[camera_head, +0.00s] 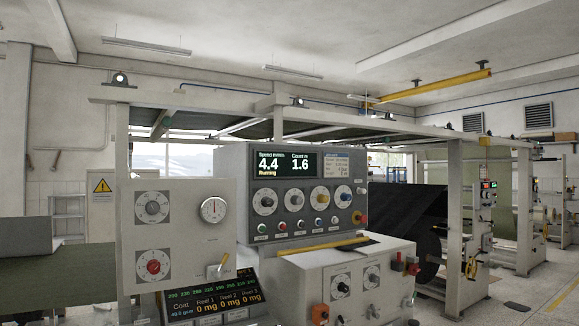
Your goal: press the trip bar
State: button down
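A long thin yellow bar (323,245) lies across the top of the light grey lower cabinet (312,278), just below the upright control console. It is the most bar-like part within this machine front, but no label shows that it is the trip bar. A dark flap or sheet (358,247) sits by its right end.
The console display (286,163) reads 4.4, "Running", above dials and coloured buttons. A red mushroom button (359,218) is at its right. A black roll (408,215) is at right; floor (520,290) is open beyond.

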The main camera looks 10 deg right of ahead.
aim_at(291, 251)
jog(key=u, duration=0.05)
jog(key=i, duration=0.9)
jog(key=z, duration=0.05)
